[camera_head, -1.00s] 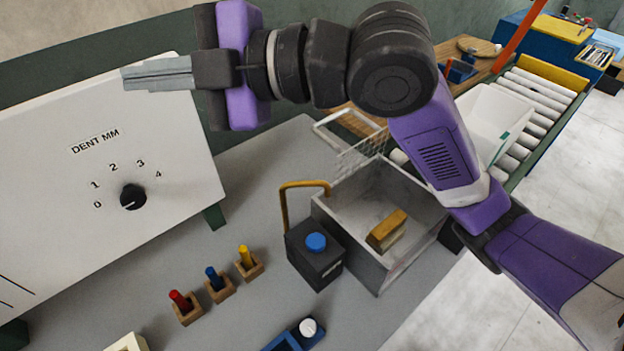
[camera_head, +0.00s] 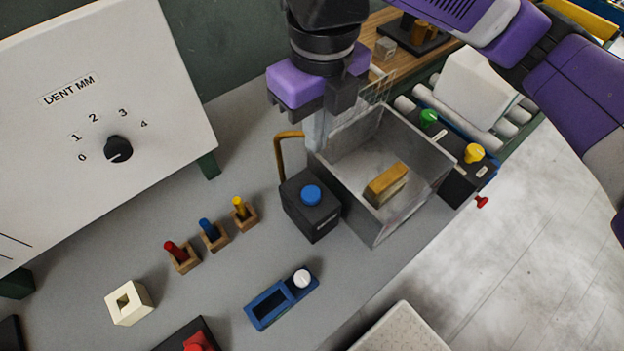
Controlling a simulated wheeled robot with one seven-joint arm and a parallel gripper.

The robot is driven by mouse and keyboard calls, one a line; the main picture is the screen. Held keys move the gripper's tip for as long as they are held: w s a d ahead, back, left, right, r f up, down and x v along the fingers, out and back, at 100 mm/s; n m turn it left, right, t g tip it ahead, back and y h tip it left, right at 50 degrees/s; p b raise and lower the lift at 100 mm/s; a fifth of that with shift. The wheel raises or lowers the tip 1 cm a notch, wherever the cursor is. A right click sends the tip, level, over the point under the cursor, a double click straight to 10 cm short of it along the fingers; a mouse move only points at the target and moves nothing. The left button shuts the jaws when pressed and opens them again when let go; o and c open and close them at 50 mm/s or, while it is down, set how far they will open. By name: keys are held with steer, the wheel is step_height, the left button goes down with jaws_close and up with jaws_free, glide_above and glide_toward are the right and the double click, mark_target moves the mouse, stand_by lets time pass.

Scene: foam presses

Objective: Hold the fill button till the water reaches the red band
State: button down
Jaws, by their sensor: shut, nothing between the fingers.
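A black box (camera_head: 312,222) with a round blue button (camera_head: 311,194) on top stands on the grey bench, with a brass-coloured bent spout (camera_head: 282,160) behind it. A grey open-topped basin (camera_head: 375,225) is beside it on the right, with a yellow-brown block (camera_head: 386,184) inside. I cannot make out water or a red band. My gripper (camera_head: 318,138) points down, fingers together and empty, at the basin's back left corner. It is above and behind the blue button, apart from it. I cannot tell whether the fingertips touch the basin.
Red, blue and yellow pegs stand in wooden holders (camera_head: 216,238) to the left. A white panel with a dial (camera_head: 118,149) is behind them. A blue device with a white knob (camera_head: 301,278) lies in front. A black box with green and yellow buttons (camera_head: 466,180) is right of the basin.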

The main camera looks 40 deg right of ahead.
mark_target(312, 193)
steer(key=shift+f, duration=0.1)
steer(key=f, duration=0.7)
steer(key=f+p, duration=0.1)
steer(key=f, duration=0.5)
steer(key=shift+w+a+f, duration=0.15)
steer(key=shift+a+f, duration=0.05)
steer(key=shift+f, duration=0.2)
